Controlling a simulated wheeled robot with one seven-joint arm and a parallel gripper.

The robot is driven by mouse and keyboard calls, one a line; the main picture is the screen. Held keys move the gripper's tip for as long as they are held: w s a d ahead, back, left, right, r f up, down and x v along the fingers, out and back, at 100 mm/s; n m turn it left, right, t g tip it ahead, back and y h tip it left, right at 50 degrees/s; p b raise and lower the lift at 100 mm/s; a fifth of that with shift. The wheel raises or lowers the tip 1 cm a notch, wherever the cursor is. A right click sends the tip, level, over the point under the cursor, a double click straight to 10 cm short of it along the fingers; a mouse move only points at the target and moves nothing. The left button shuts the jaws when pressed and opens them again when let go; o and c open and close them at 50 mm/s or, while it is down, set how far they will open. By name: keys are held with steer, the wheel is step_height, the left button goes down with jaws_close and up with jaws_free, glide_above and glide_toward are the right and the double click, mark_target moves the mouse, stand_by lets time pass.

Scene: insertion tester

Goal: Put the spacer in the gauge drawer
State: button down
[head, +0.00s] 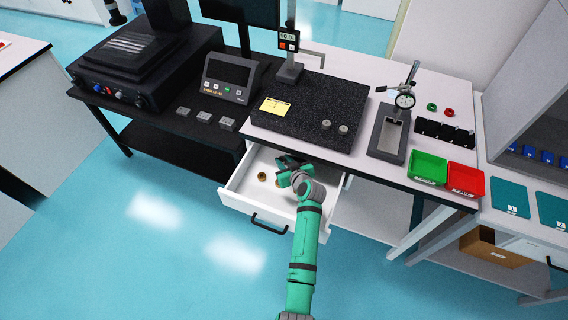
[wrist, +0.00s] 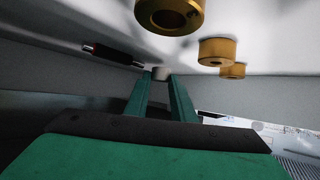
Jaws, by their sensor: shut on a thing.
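The gauge drawer (head: 235,196) is pulled open below the bench in the head view. My gripper (head: 284,168) is inside the drawer's outline, over its right part. In the wrist view my gripper (wrist: 161,84) has its green fingers close together on a small pale grey piece, the spacer (wrist: 160,73). Only the spacer's end shows past the fingertips, close to the white drawer floor; I cannot tell whether it touches. The spacer is hidden behind my arm in the head view.
Brass rings (wrist: 216,51) and a dark red-and-black pin gauge (wrist: 113,55) lie in the drawer. The black granite plate (head: 300,108) above carries grey cylinders (head: 343,129) and a height gauge (head: 289,70). Green (head: 428,167) and red (head: 465,178) bins stand right.

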steer(key=shift+f, duration=0.6)
steer(key=c, duration=1.5)
jaws_free()
steer(key=shift+f, duration=0.15)
steer(key=v, duration=0.7)
steer(key=shift+s+d+r, duration=0.15)
steer(key=shift+s+r, duration=0.1)
